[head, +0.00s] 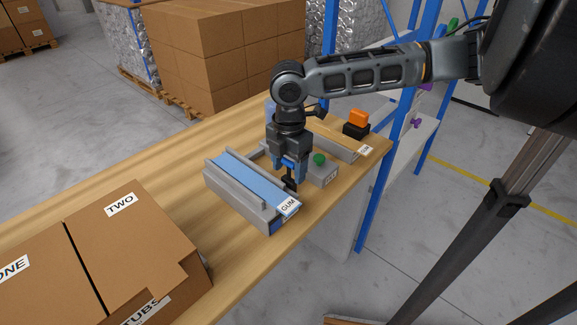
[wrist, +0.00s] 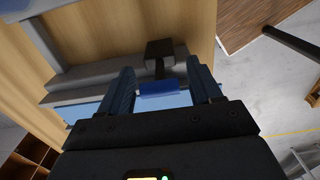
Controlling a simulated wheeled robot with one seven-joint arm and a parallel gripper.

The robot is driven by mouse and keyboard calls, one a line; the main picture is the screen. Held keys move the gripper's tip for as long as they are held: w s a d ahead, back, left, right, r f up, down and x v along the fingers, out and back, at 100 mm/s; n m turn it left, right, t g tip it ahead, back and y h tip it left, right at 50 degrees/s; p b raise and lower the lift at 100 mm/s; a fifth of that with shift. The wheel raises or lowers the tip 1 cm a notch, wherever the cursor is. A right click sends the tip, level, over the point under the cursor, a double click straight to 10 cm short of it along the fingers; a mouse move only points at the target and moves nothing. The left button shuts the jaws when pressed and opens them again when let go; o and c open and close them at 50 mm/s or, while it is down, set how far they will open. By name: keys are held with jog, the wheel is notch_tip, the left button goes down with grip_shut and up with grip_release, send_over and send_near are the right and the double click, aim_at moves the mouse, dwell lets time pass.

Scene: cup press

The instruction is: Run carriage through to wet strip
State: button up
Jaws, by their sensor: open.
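A grey channel (head: 236,200) with a light blue strip (head: 250,178) along it lies on the wooden table, with a GUM label (head: 288,206) at its near end. My gripper (head: 288,170) points down over the right side of the channel, close to the GUM end. A dark block (wrist: 160,50) on a short stem shows in the wrist view, with a blue piece (wrist: 163,89) between my two fingers. My gripper (wrist: 162,76) is open, one finger on each side. I cannot tell whether the fingers touch the blue piece, or which part is the carriage.
A grey box with a green button (head: 319,159) stands just right of my gripper. An orange and black item (head: 356,119) sits at the table's far right. Cardboard boxes (head: 120,235) fill the near left. Blue shelving (head: 373,190) stands beyond the right edge. The table's back left is clear.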

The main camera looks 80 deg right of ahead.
jog(key=shift+f, duration=0.2)
jog(key=shift+c, duration=0.2)
grip_shut()
dwell(0.4)
